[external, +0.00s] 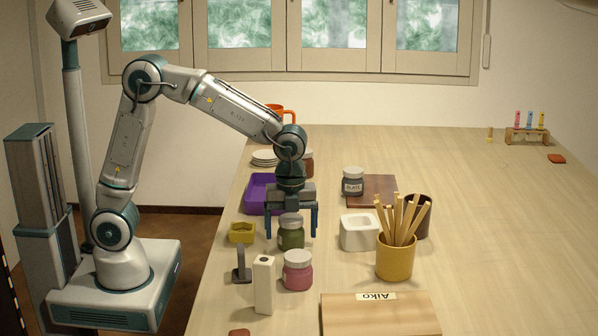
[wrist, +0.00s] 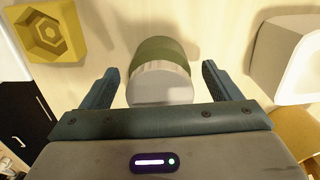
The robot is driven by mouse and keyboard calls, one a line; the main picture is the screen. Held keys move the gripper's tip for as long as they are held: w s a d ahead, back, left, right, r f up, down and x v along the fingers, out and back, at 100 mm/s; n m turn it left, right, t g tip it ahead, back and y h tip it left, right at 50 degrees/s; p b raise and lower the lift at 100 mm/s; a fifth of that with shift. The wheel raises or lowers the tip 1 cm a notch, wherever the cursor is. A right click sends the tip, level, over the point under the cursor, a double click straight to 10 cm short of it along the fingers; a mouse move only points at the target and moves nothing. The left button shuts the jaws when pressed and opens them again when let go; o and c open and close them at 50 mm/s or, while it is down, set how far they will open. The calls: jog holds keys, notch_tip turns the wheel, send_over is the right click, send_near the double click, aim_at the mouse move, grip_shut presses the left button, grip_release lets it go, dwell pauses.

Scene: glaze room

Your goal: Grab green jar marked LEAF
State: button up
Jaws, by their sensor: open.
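The green jar (external: 291,237) stands upright on the table with a pale grey lid. No LEAF lettering is readable on it in either view. My gripper (external: 291,234) points down over the jar, with blue fingers open on its left and right sides. In the wrist view the green jar (wrist: 162,70) lies between and slightly beyond the fingertips of my gripper (wrist: 160,75), with gaps on both sides. The jaws hold nothing.
A yellow hexagonal dish (external: 242,233) is left of the jar, a pink jar (external: 297,275) in front, and a white square dish (external: 359,234) to the right. A purple tray (external: 257,190) lies behind. A white block (external: 263,285) stands front-left. The table's right side is largely clear.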

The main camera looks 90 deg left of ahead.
jog(key=c, duration=1.2)
jog(key=shift+r, duration=0.1)
jog(key=shift+c, duration=0.2)
